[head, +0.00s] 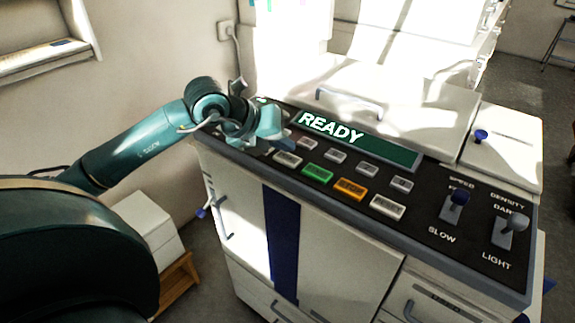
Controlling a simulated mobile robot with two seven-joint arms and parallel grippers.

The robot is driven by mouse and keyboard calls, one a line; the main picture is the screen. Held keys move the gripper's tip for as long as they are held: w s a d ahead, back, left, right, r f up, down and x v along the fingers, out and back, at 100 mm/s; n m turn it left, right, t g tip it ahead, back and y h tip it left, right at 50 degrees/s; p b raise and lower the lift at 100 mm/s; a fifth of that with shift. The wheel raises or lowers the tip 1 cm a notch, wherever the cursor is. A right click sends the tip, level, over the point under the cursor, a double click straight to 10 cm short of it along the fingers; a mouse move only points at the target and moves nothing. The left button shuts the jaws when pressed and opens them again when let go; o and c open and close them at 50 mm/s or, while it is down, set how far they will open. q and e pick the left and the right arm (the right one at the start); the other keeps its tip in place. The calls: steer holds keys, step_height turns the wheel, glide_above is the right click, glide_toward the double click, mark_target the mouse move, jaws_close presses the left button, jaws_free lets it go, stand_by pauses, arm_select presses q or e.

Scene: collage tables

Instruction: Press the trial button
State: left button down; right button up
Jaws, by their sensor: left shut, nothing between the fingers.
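A copier-like machine has a black control panel (425,203) along its top front edge. A row of larger buttons has a pale one (287,159) at the left, a green one (317,174), an orange one (350,189) and another pale one (388,207). Their labels are too small to read, so I cannot tell which is the trial button. Smaller grey buttons (368,170) sit behind them. My left gripper (268,133) is shut and empty at the panel's left end, close to the left pale button. I cannot tell whether it touches the panel. My right gripper is out of view.
A green display (358,138) reads "READY". A lid with a handle (350,103) lies behind. White boxes (145,226) sit on a wooden stand at the left.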

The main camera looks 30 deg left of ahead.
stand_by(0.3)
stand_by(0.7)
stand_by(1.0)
arm_select(q)
steer(key=shift+f, duration=0.2)
steer(key=shift+f+b, duration=0.2)
steer(key=shift+b, duration=0.35)
steer(key=shift+f+b, duration=0.4)
steer(key=shift+b, duration=0.05)
steer(key=shift+r, duration=0.1)
stand_by(0.5)
steer(key=shift+r+p, duration=0.4)
steer(key=shift+r, duration=0.3)
steer(key=shift+r, duration=0.1)
